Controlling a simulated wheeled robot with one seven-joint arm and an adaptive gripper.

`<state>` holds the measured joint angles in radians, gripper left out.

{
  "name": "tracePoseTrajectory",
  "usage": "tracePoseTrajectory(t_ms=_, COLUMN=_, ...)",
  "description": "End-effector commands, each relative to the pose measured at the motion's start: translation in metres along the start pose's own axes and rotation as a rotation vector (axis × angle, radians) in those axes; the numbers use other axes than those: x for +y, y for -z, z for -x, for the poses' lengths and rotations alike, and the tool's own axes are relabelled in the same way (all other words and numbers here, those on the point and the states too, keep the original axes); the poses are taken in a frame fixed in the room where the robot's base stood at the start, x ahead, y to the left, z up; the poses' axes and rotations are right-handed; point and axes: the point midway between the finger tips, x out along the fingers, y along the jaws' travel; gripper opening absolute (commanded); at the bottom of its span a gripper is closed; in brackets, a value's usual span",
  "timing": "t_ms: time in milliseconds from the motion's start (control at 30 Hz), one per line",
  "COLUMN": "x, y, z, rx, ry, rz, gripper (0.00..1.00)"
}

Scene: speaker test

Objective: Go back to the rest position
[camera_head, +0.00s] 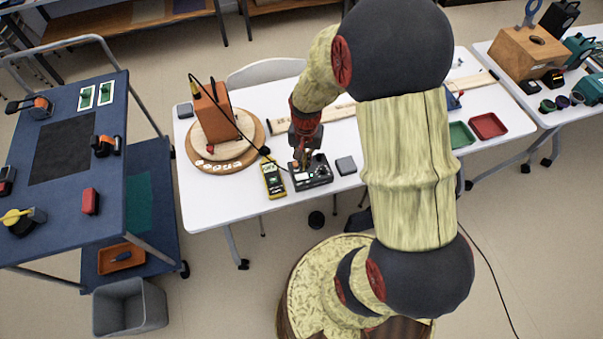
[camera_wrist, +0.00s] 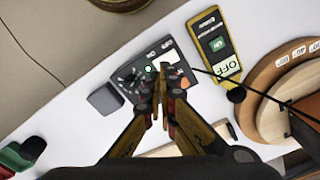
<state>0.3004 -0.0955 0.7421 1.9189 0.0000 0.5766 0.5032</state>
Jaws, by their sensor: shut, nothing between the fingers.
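My gripper (camera_head: 304,158) is above the white table, over a dark control box (camera_head: 318,177). In the wrist view my gripper (camera_wrist: 160,92) is shut with nothing in it, its fingertips in front of the control box (camera_wrist: 126,76), which has a dial and a white panel. I cannot tell whether the tips touch the box. A yellow handheld meter (camera_head: 272,178) lies to the left of the box; it also shows in the wrist view (camera_wrist: 208,28) with a green screen.
An orange speaker (camera_head: 215,110) stands on a round wooden turntable (camera_head: 198,164) with angle labels. A small grey block (camera_head: 346,165) lies right of the box. Green (camera_head: 461,135) and red (camera_head: 487,125) trays stand farther right.

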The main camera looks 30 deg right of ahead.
Motion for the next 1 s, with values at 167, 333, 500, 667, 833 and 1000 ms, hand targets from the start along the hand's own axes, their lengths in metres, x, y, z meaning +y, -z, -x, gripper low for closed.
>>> tracePoseTrajectory(t_ms=167, x=0.000, y=0.000, z=0.014, rx=0.001, ry=0.000, rz=0.000, gripper=0.00)
tracePoseTrajectory(t_ms=333, x=0.000, y=0.000, z=0.013, rx=0.000, ry=0.000, rz=0.000, gripper=0.00)
tracePoseTrajectory(t_ms=500, x=0.000, y=0.000, z=0.013, rx=0.000, ry=0.000, rz=0.000, gripper=0.00)
tracePoseTrajectory(t_ms=667, x=0.000, y=0.000, z=0.013, rx=0.000, ry=0.000, rz=0.000, gripper=0.00)
tracePoseTrajectory(t_ms=833, x=0.001, y=-0.002, z=0.013, rx=-0.006, ry=-0.003, rz=0.033, gripper=0.00)
tracePoseTrajectory(t_ms=1000, x=0.017, y=-0.031, z=0.012, rx=-0.084, ry=-0.038, rz=0.153, gripper=0.00)
